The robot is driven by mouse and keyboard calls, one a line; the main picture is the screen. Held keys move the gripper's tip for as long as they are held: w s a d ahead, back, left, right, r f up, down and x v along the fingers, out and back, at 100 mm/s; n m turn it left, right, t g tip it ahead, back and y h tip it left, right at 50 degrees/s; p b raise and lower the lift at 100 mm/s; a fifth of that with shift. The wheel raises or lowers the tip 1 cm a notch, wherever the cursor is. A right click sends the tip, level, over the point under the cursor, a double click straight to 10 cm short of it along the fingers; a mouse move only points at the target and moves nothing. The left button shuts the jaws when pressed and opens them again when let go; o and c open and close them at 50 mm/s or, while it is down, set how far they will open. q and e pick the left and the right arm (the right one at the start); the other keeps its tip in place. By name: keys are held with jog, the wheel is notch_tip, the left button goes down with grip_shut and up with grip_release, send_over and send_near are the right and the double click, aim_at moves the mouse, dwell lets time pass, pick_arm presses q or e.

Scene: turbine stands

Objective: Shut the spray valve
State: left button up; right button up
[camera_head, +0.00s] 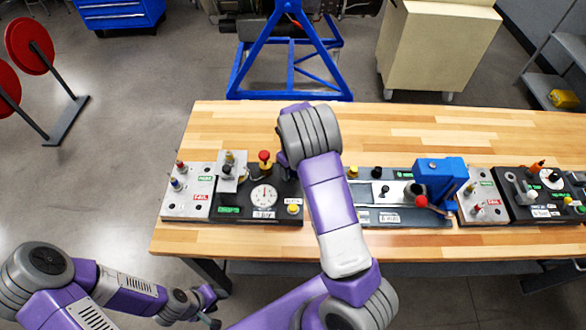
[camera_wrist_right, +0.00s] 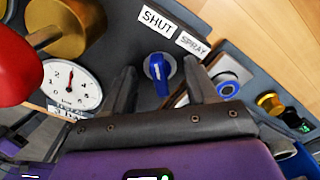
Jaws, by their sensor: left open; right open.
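The spray valve is a blue knob (camera_wrist_right: 158,68) on a dark panel in the right wrist view. White labels reading SHUT (camera_wrist_right: 157,21) and SPRAY (camera_wrist_right: 192,44) sit just above it. I cannot tell for sure which label the knob points at. My right gripper (camera_wrist_right: 161,72) is open, with one finger on each side of the knob; whether they touch it is unclear. In the head view my right wrist hides the knob and this gripper. My left gripper (camera_head: 212,307) is open and empty, low at the left in front of the table.
The wooden table (camera_head: 400,120) carries a panel with a dial gauge (camera_head: 264,195) and a red knob (camera_head: 265,157) left of my right arm. A blue block (camera_head: 440,178) and more panels stand to the right. A large red knob (camera_wrist_right: 15,75) is close in the wrist view.

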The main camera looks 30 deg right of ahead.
jog(key=shift+r, duration=0.1)
notch_tip(320, 180, up, 5)
jog(key=p, duration=0.4)
jog(key=shift+p, duration=0.35)
dwell(0.4)
